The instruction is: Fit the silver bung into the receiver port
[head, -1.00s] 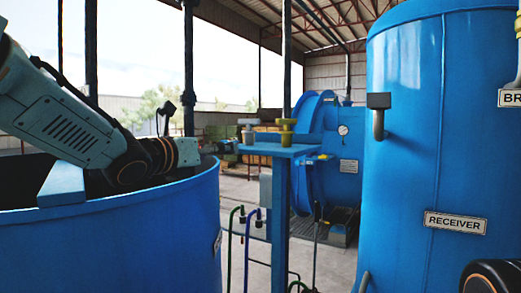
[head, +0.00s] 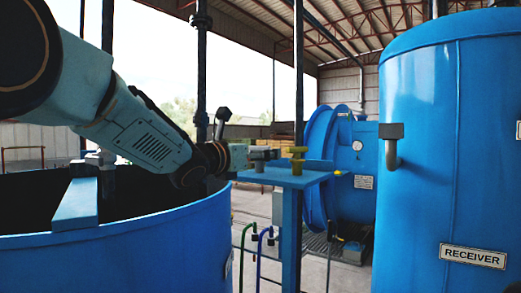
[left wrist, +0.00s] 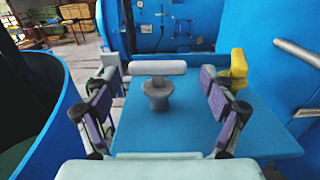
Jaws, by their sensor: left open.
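The silver bung (left wrist: 157,92) stands upright on a small blue shelf (left wrist: 185,135), with a pale crossbar handle on top. My left gripper (left wrist: 160,78) is open, its fingers on either side of the bung with gaps showing. In the head view the left gripper (head: 250,154) reaches the silver bung (head: 262,155) from the left and partly overlaps it. A yellow bung (head: 297,158) stands to the right on the same shelf (head: 285,176). The blue receiver tank (head: 440,190) carries a grey bent pipe with a dark square top (head: 391,145); I cannot tell whether this is the port. My right gripper is out of view.
A large open blue vat (head: 120,250) stands below my left arm, with a light-blue bar (head: 77,203) across its rim. A dark upright pole (head: 298,90) rises behind the shelf. A blue autoclave (head: 345,150) stands behind. Green and blue hoses (head: 248,240) hang below the shelf.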

